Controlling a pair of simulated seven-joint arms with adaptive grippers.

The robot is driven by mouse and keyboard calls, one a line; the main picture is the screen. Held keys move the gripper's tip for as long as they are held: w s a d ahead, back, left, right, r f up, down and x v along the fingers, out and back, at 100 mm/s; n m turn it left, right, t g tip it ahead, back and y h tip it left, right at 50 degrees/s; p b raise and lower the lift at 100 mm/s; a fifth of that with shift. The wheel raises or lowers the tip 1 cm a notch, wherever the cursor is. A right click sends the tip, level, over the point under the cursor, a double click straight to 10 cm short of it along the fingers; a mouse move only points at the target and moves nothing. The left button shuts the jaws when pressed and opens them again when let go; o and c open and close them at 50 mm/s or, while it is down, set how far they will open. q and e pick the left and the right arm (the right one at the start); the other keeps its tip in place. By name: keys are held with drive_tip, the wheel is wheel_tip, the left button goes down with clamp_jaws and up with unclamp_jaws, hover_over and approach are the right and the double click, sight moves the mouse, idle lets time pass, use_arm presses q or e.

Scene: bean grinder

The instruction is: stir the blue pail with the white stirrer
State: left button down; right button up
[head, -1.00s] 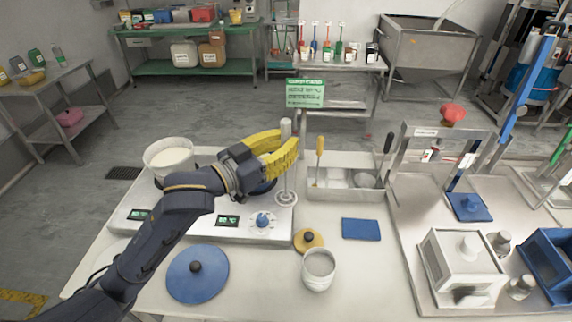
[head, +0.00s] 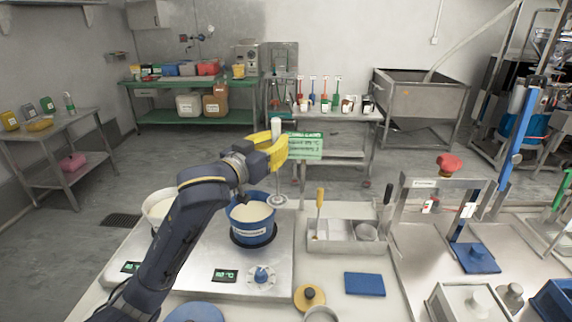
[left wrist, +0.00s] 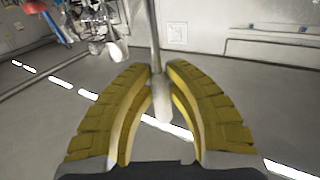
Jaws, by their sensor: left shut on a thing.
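The blue pail (head: 252,233) stands on the grey hot plate, with pale cream contents inside. My left gripper (head: 277,152) has yellow fingers and is shut on the white stirrer. The stirrer's white handle (head: 276,126) rises above the fingers, and its rod and round disc (head: 277,199) hang below. The stirrer is nearly upright, and its disc appears beside the pail's right rim, outside the contents. In the left wrist view the fingers (left wrist: 160,80) close around the stirrer (left wrist: 162,105). My right gripper is not in view.
A white pot (head: 158,208) stands left of the pail, partly behind my arm. A metal tray (head: 340,246) with a yellow-handled tool (head: 319,205) stands to the right. A blue pad (head: 364,284) and a yellow lid (head: 309,297) lie in front. A green sign (head: 305,146) is behind the gripper.

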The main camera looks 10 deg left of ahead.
use_arm(q)
drive_tip(key=w+a+f+n+t+y, duration=0.1)
drive_tip(key=w+a+f+n+y, duration=0.1)
drive_tip(key=w+a+n+y, duration=0.25)
drive_tip(key=w+a+f+n+t+y, duration=0.1)
drive_tip(key=w+a+f+y, duration=0.1)
drive_tip(key=w+a+y, duration=0.35)
wheel_tip(320, 180, down, 16)
drive_tip(key=a+h, duration=0.1)
drive_tip(key=shift+w+r, duration=0.25)
idle(0.9)
idle(0.3)
